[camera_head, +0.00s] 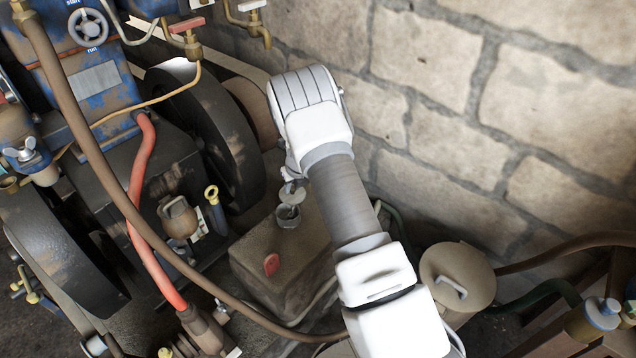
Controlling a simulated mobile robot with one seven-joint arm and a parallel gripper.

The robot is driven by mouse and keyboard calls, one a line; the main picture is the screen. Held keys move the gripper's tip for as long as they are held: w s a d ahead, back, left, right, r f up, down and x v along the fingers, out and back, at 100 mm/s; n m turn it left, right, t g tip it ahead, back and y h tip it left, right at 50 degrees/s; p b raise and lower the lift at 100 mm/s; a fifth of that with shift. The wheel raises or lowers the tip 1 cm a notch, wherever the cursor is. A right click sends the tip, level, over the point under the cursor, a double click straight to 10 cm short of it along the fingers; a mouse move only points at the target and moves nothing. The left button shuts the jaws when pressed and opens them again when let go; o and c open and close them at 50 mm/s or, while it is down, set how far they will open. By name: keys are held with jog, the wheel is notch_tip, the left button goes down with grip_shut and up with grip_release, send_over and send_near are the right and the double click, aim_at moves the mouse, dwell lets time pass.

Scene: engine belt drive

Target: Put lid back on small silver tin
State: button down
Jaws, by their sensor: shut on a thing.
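The small silver tin (288,217) stands upright on a brown stone-like block beside the engine. Its lid (292,196), a small round grey disc, is just above the tin and seems tilted. My gripper (291,182) is shut on the lid, with its fingers pointing down. My arm comes in from the lower right and reaches over the block. The fingertips are small here and partly hidden by my wrist. I cannot tell whether the lid touches the tin's rim.
A small red object (271,264) lies on the block (262,285) in front of the tin. The black flywheel (222,140) is close on the left. A red hose (139,200) and a brown hose (105,165) cross further left. A stone wall (450,110) is behind my arm.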

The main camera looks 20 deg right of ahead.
aim_at(288, 197)
jog(key=shift+w+a, duration=0.1)
jog(key=shift+a, duration=0.9)
notch_tip(288, 197, down, 5)
jog(key=b, duration=0.4)
jog(key=shift+r, duration=0.15)
jog(key=shift+f+b, duration=0.55)
jog(key=shift+f, duration=0.25)
jog(key=shift+p, duration=0.4)
jog(key=shift+f, duration=0.15)
dwell(1.0)
jog(key=shift+c, duration=0.6)
grip_release()
